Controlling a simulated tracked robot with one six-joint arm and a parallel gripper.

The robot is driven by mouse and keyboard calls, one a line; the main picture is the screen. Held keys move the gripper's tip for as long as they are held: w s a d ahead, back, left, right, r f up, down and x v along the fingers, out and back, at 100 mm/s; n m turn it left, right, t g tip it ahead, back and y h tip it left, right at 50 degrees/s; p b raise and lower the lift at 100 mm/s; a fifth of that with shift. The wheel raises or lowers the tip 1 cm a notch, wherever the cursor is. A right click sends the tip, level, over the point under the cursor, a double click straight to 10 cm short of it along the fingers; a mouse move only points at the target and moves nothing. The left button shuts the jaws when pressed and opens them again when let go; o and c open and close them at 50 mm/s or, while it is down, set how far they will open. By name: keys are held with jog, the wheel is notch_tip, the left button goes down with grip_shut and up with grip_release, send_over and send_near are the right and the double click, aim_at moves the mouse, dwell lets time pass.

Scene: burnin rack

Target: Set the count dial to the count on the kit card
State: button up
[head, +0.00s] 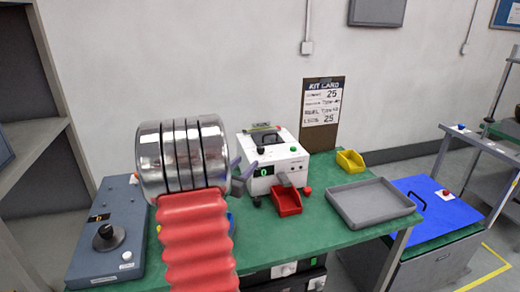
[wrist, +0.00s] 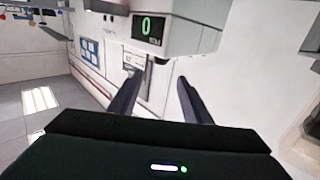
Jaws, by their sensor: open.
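The kit card (head: 321,104) stands on a dark board at the back of the green bench. Its top and bottom lines seem to read 25; the middle lines are too small to read surely. A white machine (head: 285,166) on the bench shows a green 0 on its display (head: 263,171), also seen in the wrist view (wrist: 148,28). I cannot make out the count dial for certain on it. My gripper (head: 241,175) is open and empty, just left of the machine. In the wrist view its fingers (wrist: 155,92) are apart below the display.
A blue-grey box with a black knob (head: 107,236) stands at the left. A red bin (head: 286,201) stands before the machine, a yellow bin (head: 350,161) behind right, and a grey tray (head: 372,203) at right. My arm hides part of the bench.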

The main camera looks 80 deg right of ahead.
aim_at(259, 150)
jog(key=x, duration=1.3)
jog(key=shift+d, duration=0.25)
jog(key=shift+c, duration=0.4)
jog(key=c, duration=0.9)
jog(key=shift+c, duration=0.2)
